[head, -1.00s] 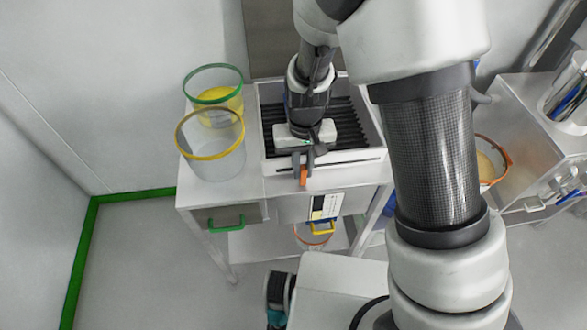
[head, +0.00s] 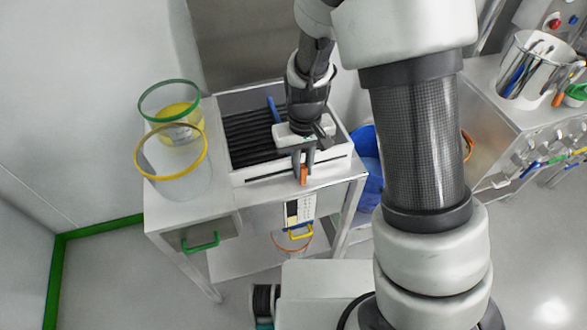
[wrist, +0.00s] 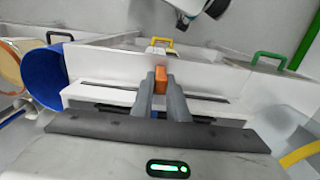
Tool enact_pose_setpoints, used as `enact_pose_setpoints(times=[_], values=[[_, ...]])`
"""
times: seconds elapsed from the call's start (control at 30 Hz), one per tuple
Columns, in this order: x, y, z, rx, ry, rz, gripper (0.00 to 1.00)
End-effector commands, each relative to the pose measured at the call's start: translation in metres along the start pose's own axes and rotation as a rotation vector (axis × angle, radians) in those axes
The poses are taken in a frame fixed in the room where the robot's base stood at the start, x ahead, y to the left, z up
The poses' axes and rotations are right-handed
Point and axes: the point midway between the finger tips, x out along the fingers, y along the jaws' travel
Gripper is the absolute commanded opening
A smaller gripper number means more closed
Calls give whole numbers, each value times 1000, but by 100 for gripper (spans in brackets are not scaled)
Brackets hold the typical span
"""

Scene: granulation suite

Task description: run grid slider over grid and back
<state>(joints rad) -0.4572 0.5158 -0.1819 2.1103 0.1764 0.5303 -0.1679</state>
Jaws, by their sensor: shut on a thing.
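The grid (head: 250,140) is a row of black bars in a white open box (head: 262,177) on a steel trolley. An orange handle (head: 304,175), apparently the grid slider's, is at the box's front wall, right of its middle. My gripper (head: 302,163) is shut on this handle, reaching down over the front wall. In the wrist view the orange block (wrist: 160,83) sits between the two grey fingers (wrist: 161,76), beside a long slot in the white wall. A blue bar (head: 273,109) shows at the grid's back. My wrist hides the grid's right part and the rest of the slider.
A green-rimmed tub (head: 170,108) with yellow contents and a yellow-rimmed clear tub (head: 172,160) stand left of the box. A blue bin (head: 367,160) is right of the trolley. A steel bench (head: 497,105) with a tool pot (head: 535,65) stands farther right.

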Motion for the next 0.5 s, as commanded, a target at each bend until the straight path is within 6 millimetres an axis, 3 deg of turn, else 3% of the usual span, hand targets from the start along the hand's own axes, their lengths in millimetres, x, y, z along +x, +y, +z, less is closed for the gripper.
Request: enact_pose_setpoints(times=[0.5], values=[[-2, 10, -4, 2, 10, 0, 0]])
